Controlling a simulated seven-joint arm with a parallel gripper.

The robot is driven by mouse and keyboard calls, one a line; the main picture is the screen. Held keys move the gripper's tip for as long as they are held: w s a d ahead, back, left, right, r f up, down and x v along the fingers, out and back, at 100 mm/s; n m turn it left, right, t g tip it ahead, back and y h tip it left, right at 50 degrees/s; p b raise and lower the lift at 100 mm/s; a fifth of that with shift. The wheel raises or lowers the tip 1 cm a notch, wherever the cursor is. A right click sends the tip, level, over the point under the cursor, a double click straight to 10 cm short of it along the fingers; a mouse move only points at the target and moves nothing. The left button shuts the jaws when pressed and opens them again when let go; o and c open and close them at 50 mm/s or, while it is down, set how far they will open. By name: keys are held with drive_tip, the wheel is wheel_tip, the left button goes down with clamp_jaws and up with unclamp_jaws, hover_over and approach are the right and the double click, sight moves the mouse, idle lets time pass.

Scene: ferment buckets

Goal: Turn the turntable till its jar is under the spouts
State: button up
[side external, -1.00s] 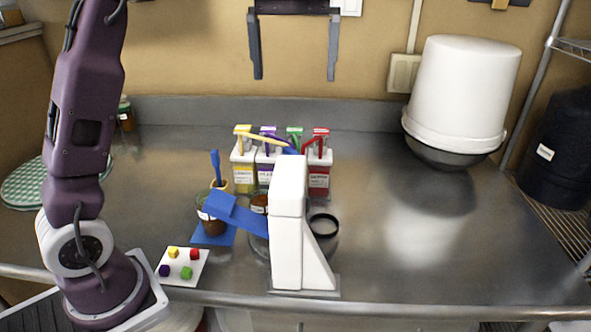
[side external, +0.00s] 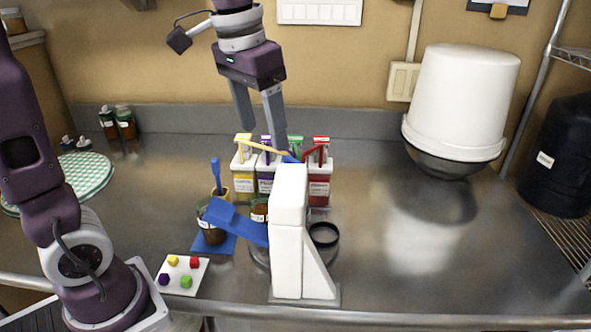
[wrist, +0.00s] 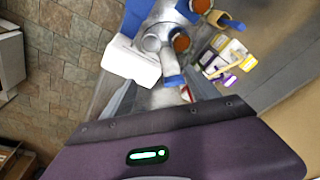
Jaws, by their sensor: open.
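The grey turntable (side external: 259,253) is mostly hidden behind a white stand (side external: 290,235); it also shows in the wrist view (wrist: 152,42). A brown jar (side external: 259,211) with a pale label is partly hidden behind the stand and a blue bar (side external: 236,222). Yellow, purple, green and red spouts (side external: 264,147) reach from the dispensers (side external: 243,183) toward the stand's top. My gripper (side external: 259,140) is open and empty, above and around the level of the dispenser tops. Whether it touches any spout cannot be told.
Another brown jar (side external: 213,232) stands on a blue mat (side external: 217,247) at the left. A card with coloured cubes (side external: 184,272) lies at the front. A black ring (side external: 323,234) is right of the stand. A white bucket (side external: 460,100) is at the back right.

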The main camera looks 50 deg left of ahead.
drive_tip(key=g, duration=0.2)
hover_over(295, 159)
wheel_tip(295, 159, down, 3)
drive_tip(key=shift+s+d+f, duration=0.1)
drive_tip(key=shift+s, duration=0.05)
wheel_tip(295, 159, down, 7)
drive_tip(key=shift+f, duration=0.1)
drive_tip(key=shift+w, duration=0.2)
drive_tip(key=shift+c, duration=0.2)
clamp_jaws()
